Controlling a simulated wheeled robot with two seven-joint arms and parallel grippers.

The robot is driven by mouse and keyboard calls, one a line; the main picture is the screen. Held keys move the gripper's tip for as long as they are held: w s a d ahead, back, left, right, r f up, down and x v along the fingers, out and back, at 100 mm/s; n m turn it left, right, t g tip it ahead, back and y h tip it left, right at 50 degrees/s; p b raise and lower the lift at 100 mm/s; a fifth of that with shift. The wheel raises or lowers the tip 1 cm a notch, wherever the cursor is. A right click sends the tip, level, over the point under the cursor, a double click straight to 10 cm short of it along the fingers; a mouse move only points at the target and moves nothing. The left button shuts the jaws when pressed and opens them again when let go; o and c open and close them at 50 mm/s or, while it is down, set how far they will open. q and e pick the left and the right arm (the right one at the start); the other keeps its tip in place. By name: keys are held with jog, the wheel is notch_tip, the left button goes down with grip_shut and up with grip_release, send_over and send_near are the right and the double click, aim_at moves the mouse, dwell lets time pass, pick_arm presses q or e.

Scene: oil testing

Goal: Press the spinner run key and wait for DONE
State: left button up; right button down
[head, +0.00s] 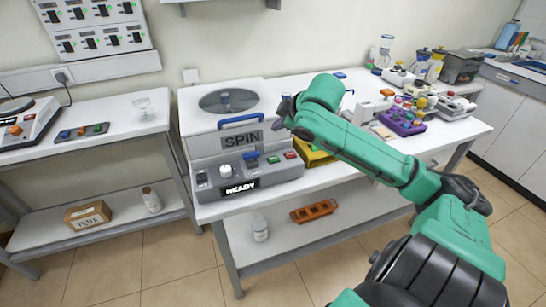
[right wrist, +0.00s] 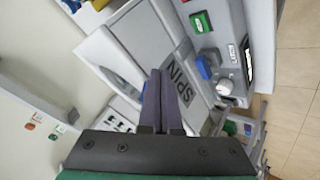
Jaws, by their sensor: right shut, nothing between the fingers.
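The spinner (head: 225,125) is a white box with a round window in its lid, a blue handle and the label SPIN. Its grey front panel (head: 205,190) has a white knob (head: 225,170), a blue key (head: 252,158), a green key (head: 273,159) and a red key (head: 290,155). The display (head: 240,188) reads READY. My right gripper (head: 284,108) is shut and empty above the spinner's right side, apart from the keys. In the right wrist view its fingers (right wrist: 165,100) cross the spinner near SPIN; the green key (right wrist: 200,22) and blue key (right wrist: 204,67) show beyond. My left gripper is out of view.
A purple rack (head: 398,125) with several vials stands right on the bench, near bottles. A yellow tray (head: 315,155) lies beside the spinner, partly behind my arm. The lower shelf holds an orange rack (head: 313,211) and white jar (head: 260,230).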

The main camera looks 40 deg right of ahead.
jog(key=f+b, duration=0.2)
jog(key=w+f+b, duration=0.1)
jog(key=f, duration=0.1)
jog(key=shift+w+d+f+b, duration=0.1)
jog(key=shift+d+f+b, duration=0.1)
jog(key=shift+b, duration=0.2)
jog(key=b, duration=0.4)
send_over(276, 160)
notch_tip(276, 160, down, 4)
jog(key=shift+f, duration=0.55)
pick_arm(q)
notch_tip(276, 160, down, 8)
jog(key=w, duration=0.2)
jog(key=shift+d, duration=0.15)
pick_arm(e)
jog(key=shift+f, duration=0.35)
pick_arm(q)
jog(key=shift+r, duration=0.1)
